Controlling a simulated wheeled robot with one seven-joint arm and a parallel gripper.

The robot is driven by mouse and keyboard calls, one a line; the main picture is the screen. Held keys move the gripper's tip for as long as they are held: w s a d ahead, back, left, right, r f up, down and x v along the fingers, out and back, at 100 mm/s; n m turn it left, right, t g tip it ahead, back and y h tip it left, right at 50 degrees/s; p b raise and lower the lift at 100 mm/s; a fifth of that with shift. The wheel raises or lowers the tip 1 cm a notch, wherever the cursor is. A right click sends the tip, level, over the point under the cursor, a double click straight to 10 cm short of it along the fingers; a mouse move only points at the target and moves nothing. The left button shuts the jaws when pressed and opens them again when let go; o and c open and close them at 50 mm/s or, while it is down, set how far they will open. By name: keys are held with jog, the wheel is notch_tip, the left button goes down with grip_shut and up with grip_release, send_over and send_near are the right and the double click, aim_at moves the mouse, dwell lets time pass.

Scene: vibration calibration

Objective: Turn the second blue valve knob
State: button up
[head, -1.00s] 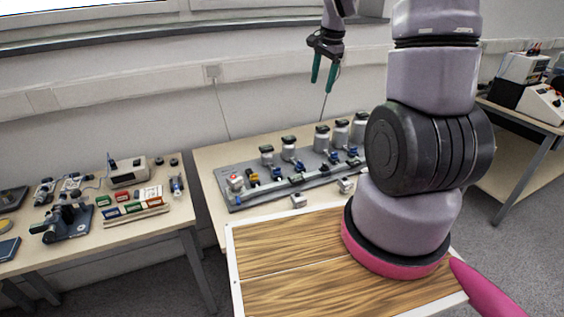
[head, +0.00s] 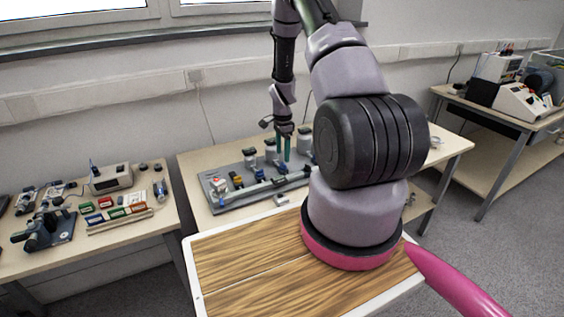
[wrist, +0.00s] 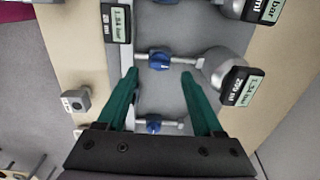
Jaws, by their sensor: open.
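My gripper (head: 283,155) points down over the grey valve panel (head: 228,201) on the middle table, its green fingers apart and empty. In the wrist view my gripper (wrist: 160,74) has one blue valve knob (wrist: 158,61) just past its fingertips, roughly centred in the gap. Another blue knob (wrist: 153,126) shows between the fingers, closer to the palm. I cannot tell contact or exact height.
Pressure gauges with displays stand close by the knobs, one (wrist: 242,87) right of the fingers and one (wrist: 117,23) at upper left. A small grey block (wrist: 76,100) lies left of the fingers. A side table (head: 110,245) at left holds instruments.

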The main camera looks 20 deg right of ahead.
aim_at(283, 163)
jog(key=shift+f, duration=2.3)
jog(key=shift+c, duration=0.3)
grip_shut()
